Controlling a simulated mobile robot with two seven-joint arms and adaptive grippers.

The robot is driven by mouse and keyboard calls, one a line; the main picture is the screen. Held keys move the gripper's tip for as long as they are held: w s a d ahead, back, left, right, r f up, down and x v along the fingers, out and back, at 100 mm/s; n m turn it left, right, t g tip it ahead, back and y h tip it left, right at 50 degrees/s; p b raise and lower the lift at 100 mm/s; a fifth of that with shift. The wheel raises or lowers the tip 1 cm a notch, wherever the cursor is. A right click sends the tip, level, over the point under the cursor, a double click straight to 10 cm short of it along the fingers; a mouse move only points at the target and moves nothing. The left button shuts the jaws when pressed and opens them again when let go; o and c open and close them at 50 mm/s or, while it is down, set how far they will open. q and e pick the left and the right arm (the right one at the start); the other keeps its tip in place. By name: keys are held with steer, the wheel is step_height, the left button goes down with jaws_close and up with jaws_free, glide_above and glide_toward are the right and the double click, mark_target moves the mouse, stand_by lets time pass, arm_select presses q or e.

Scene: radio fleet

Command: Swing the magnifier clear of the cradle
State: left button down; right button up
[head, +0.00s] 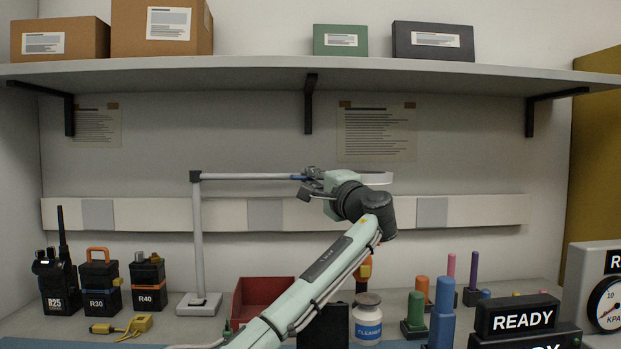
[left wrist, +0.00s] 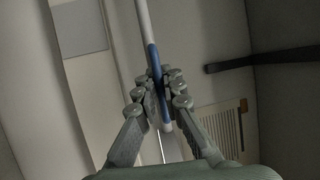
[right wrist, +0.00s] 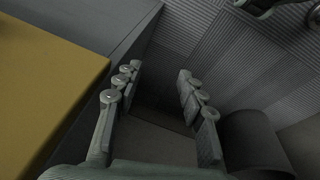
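The magnifier stands on a grey base with an upright post (head: 198,240); its level arm (head: 245,176) reaches right to a pale round head (head: 376,178), partly hidden by my wrist. My left gripper (head: 306,180) is at the arm's blue grip. In the left wrist view, the fingers of my left gripper (left wrist: 159,88) close in from both sides on the blue grip (left wrist: 153,62). My right gripper (right wrist: 158,92) is open and empty, and out of the head view. I cannot clearly make out the cradle; a black block (head: 323,328) stands below, partly behind my arm.
A red bin (head: 248,303), a cleaner jar (head: 367,322), colored pegs and a READY sign (head: 516,318) occupy the bench. A shelf (head: 250,73) spans above.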

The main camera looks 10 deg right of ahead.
arm_select(q)
steer(key=c, duration=1.7)
jaws_free()
steer(key=shift+r, duration=0.15)
steer(key=shift+o, duration=0.3)
steer(key=shift+w, duration=0.15)
steer(key=v, duration=1.2)
